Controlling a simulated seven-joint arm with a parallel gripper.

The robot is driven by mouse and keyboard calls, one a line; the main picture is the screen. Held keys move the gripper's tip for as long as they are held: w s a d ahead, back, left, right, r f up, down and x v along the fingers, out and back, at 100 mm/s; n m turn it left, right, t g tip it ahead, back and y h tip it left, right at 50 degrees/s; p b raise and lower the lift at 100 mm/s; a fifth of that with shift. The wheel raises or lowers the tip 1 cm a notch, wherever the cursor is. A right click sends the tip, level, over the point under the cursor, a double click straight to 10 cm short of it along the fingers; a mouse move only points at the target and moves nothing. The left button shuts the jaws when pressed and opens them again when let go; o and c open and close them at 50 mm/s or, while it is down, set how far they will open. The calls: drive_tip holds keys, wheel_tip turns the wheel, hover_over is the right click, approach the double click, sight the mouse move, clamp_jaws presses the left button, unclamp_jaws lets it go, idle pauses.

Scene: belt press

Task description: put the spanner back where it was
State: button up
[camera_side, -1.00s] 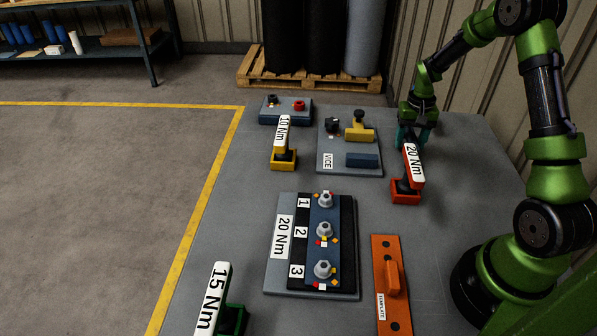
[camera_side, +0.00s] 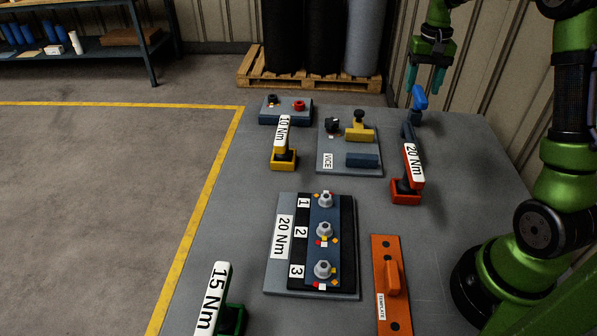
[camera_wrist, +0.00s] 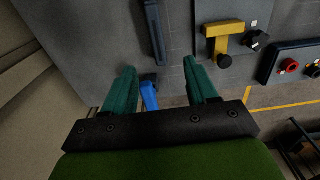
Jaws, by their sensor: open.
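The spanner with the blue handle (camera_side: 420,97) and dark shaft (camera_side: 408,131) lies at the red 20 Nm stand (camera_side: 406,193), its handle pointing to the back of the table. How its head sits in the stand is hidden by the label block (camera_side: 413,165). My gripper (camera_side: 425,84) is open and empty, above and behind the handle. In the wrist view, the blue handle (camera_wrist: 149,95) shows between the spread teal fingers of my gripper (camera_wrist: 160,66), seemingly apart from them, with the dark shaft (camera_wrist: 155,30) beyond.
The vice plate (camera_side: 345,168) and yellow 10 Nm stand (camera_side: 284,161) are left of the spanner. The 20 Nm bolt plate (camera_side: 284,276), orange template (camera_side: 380,248) and green 15 Nm stand (camera_side: 232,320) are nearer. A corrugated wall (camera_side: 480,75) stands close behind on the right.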

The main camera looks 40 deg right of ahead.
drive_tip(key=s+a+r+n+t, duration=0.1)
drive_tip(key=s+a+r+t, duration=0.15)
drive_tip(key=a, duration=0.45)
drive_tip(key=s+a+r+n+t, duration=0.1)
drive_tip(key=a+r, duration=0.3)
drive_tip(key=a, duration=0.3)
drive_tip(key=s+a+n+t+y, duration=0.2)
drive_tip(key=s+a+n+t, duration=0.1)
drive_tip(key=s+a, duration=0.7)
drive_tip(key=shift+s+a, duration=0.4)
drive_tip(key=shift+a, duration=0.65)
